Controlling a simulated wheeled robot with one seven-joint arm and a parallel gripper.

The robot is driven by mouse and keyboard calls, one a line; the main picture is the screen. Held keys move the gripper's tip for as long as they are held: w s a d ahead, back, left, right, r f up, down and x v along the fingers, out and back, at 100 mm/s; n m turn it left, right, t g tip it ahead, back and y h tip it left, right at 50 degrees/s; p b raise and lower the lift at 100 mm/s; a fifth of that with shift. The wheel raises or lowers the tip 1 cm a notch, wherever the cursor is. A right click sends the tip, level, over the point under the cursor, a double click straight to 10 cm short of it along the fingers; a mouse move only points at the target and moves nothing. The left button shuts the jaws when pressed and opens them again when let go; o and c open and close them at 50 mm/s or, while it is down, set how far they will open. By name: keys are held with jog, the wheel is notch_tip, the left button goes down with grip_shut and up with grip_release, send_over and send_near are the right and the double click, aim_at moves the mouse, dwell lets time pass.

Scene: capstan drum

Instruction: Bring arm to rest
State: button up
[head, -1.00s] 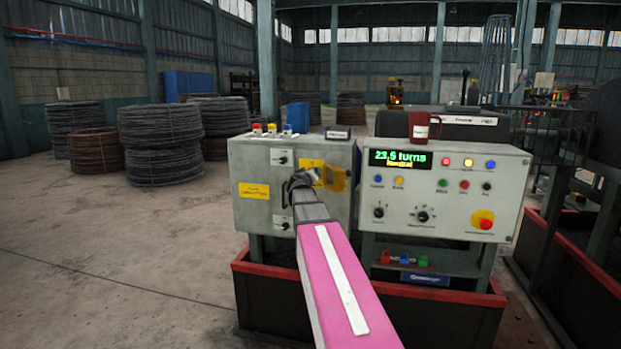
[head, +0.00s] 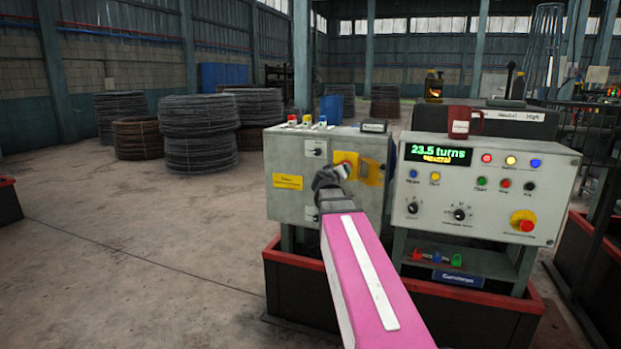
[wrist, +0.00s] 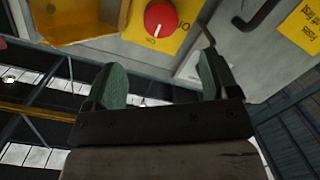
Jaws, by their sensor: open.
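My arm's pink link (head: 370,270) reaches forward across the lower middle of the head view. My gripper (head: 334,176) is at its far end, in front of the grey switch cabinet (head: 285,155). In the wrist view the two green-padded fingers of my gripper (wrist: 163,82) stand apart with nothing between them. A red rotary knob (wrist: 160,19) on a yellow plate (wrist: 190,40) lies beyond the fingertips, apart from them. An open yellow cover (wrist: 75,20) is to its left. In the head view my gripper partly hides the yellow plate (head: 345,160).
The control panel (head: 470,215) stands right of the cabinet, its green display reading about 23.5 turns. A red mug (head: 460,120) stands on top. Wire coils (head: 195,130) stand behind left. A red-edged base (head: 300,275) surrounds the cabinet's foot.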

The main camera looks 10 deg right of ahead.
jog(key=s+a+f+m+g+y, duration=0.1)
jog(key=s+a+f+g, duration=0.15)
jog(key=f, duration=0.55)
jog(key=s+a+f+g+y, duration=0.1)
jog(key=s+f+g, duration=0.15)
jog(key=f, duration=0.45)
jog(key=s+a+f+g+y, duration=0.2)
jog(key=s+a+f+g, duration=0.1)
jog(key=s+f, duration=0.3)
jog(key=s+a+f+g+y, duration=0.3)
jog(key=s+a+f, duration=0.3)
jog(key=f, duration=0.4)
jog(key=s+a+f+n+g+y, duration=0.1)
jog(key=s+a+f+g+y, duration=0.1)
jog(key=s+a+f, duration=0.3)
notch_tip(320, 180, down, 3)
jog(key=s+g, duration=0.1)
jog(key=s, duration=0.1)
jog(key=shift+s, duration=0.4)
